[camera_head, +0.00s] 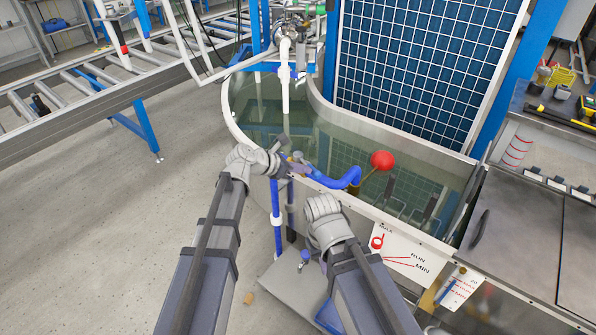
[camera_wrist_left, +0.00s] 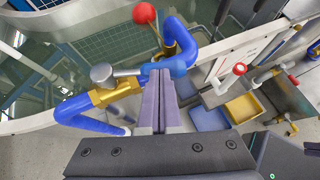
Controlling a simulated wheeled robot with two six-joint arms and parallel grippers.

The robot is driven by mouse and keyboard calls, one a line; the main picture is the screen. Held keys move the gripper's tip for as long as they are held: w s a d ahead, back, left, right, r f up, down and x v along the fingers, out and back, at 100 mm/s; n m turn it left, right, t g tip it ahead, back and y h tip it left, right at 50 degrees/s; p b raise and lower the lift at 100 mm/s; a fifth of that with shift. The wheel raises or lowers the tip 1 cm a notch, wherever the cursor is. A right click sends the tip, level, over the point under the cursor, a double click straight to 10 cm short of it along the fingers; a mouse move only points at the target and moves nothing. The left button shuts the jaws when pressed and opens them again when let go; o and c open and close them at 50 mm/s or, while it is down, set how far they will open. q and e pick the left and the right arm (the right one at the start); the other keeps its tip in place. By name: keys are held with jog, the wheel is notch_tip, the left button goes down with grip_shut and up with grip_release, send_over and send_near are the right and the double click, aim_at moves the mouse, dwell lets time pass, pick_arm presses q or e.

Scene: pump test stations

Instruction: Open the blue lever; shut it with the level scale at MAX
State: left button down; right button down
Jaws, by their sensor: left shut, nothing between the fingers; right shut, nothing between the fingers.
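The blue lever (camera_wrist_left: 150,70) runs right from a grey pivot cap (camera_wrist_left: 101,74) on a brass valve in the left wrist view. My left gripper (camera_wrist_left: 162,78) is shut and empty, its fingertips at the lever's free end; I cannot tell whether they touch. In the head view my left gripper (camera_head: 290,168) is over the tank's near rim. The level scale (camera_head: 405,262) is a white plate on the tank front marked MAX, RUN and MIN. A red ring (camera_head: 377,242) sits just below MAX, above RUN. My right gripper (camera_head: 323,207) is at the tank front, its fingertips hidden.
A red float ball (camera_head: 382,160) stands above the water in the tank (camera_head: 440,160), beside a bent blue pipe (camera_head: 350,179). A second marked plate (camera_head: 461,290) hangs to the right. A roller conveyor (camera_head: 80,92) stands at the left; the floor before it is mostly clear.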

pick_arm(q)
jog(key=shift+d, duration=0.1)
jog(key=shift+w+d+n+t+y, duration=0.2)
jog(key=shift+d+n+t, duration=0.15)
jog(key=shift+d, duration=0.2)
jog(key=shift+w+d+n+t+y, duration=0.2)
jog(key=shift+d+n+t, duration=0.05)
jog(key=shift+d+n, duration=0.25)
jog(key=shift+a, duration=0.15)
jog(key=shift+s+a, duration=0.15)
jog(key=shift+a, duration=0.5)
